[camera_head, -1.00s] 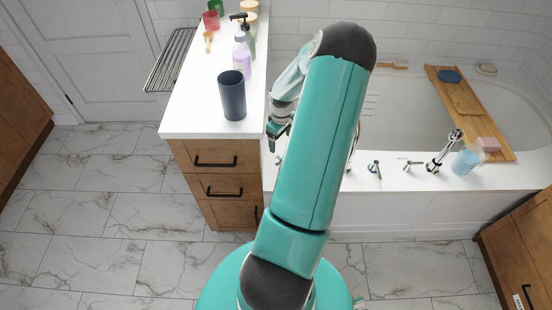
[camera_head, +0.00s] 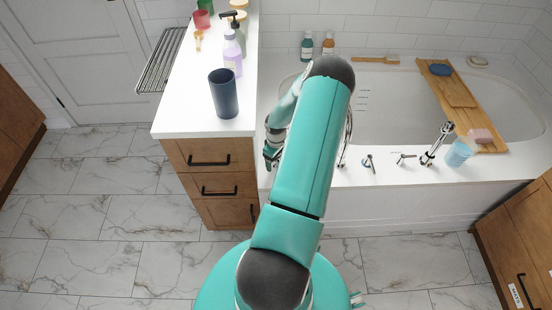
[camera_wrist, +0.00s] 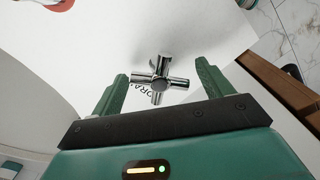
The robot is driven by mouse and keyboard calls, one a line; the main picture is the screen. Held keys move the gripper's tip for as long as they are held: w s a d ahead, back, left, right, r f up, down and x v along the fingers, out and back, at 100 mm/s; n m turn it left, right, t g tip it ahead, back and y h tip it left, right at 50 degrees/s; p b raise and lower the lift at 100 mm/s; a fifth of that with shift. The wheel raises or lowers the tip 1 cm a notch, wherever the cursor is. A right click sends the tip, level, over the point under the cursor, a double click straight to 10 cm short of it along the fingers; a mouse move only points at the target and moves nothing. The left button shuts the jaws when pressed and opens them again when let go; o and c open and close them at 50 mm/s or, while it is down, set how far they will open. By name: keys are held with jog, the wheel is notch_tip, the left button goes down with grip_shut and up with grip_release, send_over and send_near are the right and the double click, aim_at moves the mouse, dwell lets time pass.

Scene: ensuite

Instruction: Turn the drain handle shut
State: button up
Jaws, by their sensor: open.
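The drain handle is a chrome cross-shaped handle (camera_wrist: 159,82) on the white tub deck, seen in the wrist view. Dark lettering, partly covered, is printed beside it. My gripper (camera_wrist: 162,72) is open, with one green finger on each side of the handle in the picture; I cannot tell whether either touches it. In the head view my gripper (camera_head: 270,153) is low at the left end of the tub deck, beside the wooden cabinet. The drain handle cannot be made out there; my arm covers part of the deck.
Other chrome fittings (camera_head: 369,163) (camera_head: 404,158) and a spout (camera_head: 437,143) stand along the deck to the right, near a blue cup (camera_head: 459,153). The cabinet (camera_head: 212,182) with a dark tumbler (camera_head: 223,93) on top stands close left. Marble floor (camera_head: 70,215) is clear at left.

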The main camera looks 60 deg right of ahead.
jog(key=c, duration=1)
jog(key=shift+m, duration=0.4)
jog(key=shift+w+m, duration=0.1)
jog(key=shift+m, duration=1.7)
jog(key=shift+c, duration=0.7)
jog(key=shift+o, duration=0.4)
jog(key=shift+m, duration=0.8)
